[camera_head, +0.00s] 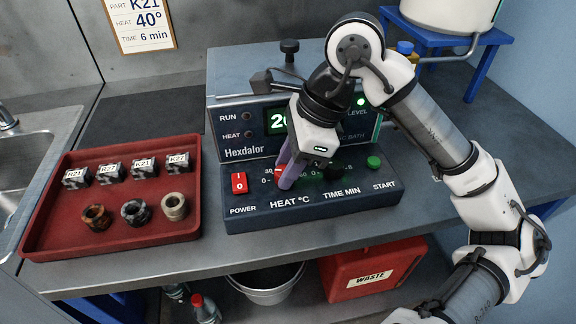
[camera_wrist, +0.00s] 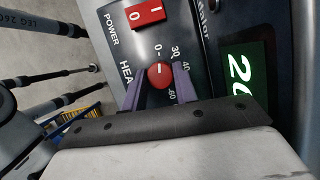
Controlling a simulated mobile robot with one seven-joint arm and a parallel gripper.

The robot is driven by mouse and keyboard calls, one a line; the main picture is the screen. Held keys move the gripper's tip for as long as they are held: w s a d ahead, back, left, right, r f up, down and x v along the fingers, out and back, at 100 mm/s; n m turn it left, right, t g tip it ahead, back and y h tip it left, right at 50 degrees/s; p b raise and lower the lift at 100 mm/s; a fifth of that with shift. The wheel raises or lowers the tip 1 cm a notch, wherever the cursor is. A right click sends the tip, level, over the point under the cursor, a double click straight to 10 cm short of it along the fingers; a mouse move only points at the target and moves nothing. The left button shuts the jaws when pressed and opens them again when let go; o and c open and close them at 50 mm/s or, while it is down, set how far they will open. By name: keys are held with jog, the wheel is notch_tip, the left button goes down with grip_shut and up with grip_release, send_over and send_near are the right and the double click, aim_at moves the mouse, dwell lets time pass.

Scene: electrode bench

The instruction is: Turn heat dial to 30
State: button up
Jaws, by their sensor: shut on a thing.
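The heat dial (camera_wrist: 160,75) is a small round red knob on the dark front panel of the Hexdalor unit (camera_head: 240,212), with 0, 30, 40 and 60 printed around it. My gripper (camera_wrist: 160,92) is shut on the dial, with one purple finger on each side of it. In the head view my gripper (camera_head: 284,176) reaches down to the HEAT °C area and mostly hides the dial. The green display (camera_wrist: 241,92) starts with a 2; I cannot read its second digit surely. The dial's exact pointer setting is hard to tell.
The red power switch (camera_head: 239,183) is left of the dial, and the green start button (camera_head: 374,162) is to the right. A red tray (camera_head: 150,235) with labelled blocks and rings sits at left. A notice (camera_head: 140,22) reads K21, 40°, 6 min.

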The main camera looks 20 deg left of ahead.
jog(key=m+b, duration=0.1)
jog(key=b, duration=0.1)
jog(key=m+t+b, duration=0.1)
jog(key=m+b, duration=0.1)
jog(key=shift+s+f+m, duration=0.1)
jog(key=shift+f+m, duration=0.1)
jog(key=shift+m, duration=0.1)
jog(key=shift+s+r+m+t+y+b, duration=0.15)
jog(key=shift+m+t+b, duration=0.25)
jog(key=shift+m+b, duration=0.3)
jog(key=shift+w+r+m+t+y+b, duration=0.15)
jog(key=shift+m+t+b, duration=0.3)
jog(key=shift+m, duration=0.35)
jog(key=shift+s, duration=0.1)
jog(key=o, duration=1)
jog(key=v, duration=1.3)
jog(key=shift+d+r+p, duration=0.15)
jog(key=shift+r+p, duration=0.15)
jog(key=shift+r, duration=0.05)
